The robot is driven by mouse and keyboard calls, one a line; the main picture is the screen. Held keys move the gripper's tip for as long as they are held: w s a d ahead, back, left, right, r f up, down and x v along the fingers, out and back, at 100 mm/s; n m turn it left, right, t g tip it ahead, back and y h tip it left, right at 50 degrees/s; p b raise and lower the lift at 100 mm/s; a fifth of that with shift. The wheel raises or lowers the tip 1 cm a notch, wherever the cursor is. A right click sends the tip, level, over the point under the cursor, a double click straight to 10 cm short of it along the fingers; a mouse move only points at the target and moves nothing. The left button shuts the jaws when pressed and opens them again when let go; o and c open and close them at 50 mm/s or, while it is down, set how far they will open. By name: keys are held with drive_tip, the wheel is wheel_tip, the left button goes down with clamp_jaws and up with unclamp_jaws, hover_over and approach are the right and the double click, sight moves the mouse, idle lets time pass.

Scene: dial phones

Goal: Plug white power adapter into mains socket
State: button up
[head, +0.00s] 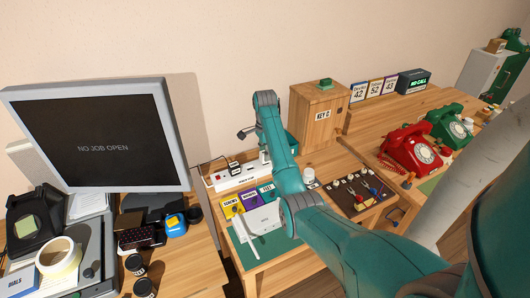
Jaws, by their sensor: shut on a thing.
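The white mains socket strip (222,182) lies on the bench at the back, left of my forearm. A black plug (234,168) sits in it, and a red switch shows near its left end. My gripper (264,154) is just above the strip's right end, mostly hidden behind my teal forearm. A small pale piece shows at its tips. It looks like the white power adapter (265,158), held in the shut jaws. I cannot tell from this view whether its pins touch the strip.
A wooden key box (318,117) stands right of my forearm. Coloured card boxes (248,198) stand in front of the strip. A monitor (100,145) is at left. A dark tool mat (358,193) and red phone (408,150) are at right.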

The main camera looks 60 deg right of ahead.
drive_tip(key=shift+f, duration=0.4)
drive_tip(key=o, duration=0.9)
drive_tip(key=shift+o, duration=0.2)
drive_tip(key=shift+r, duration=0.1)
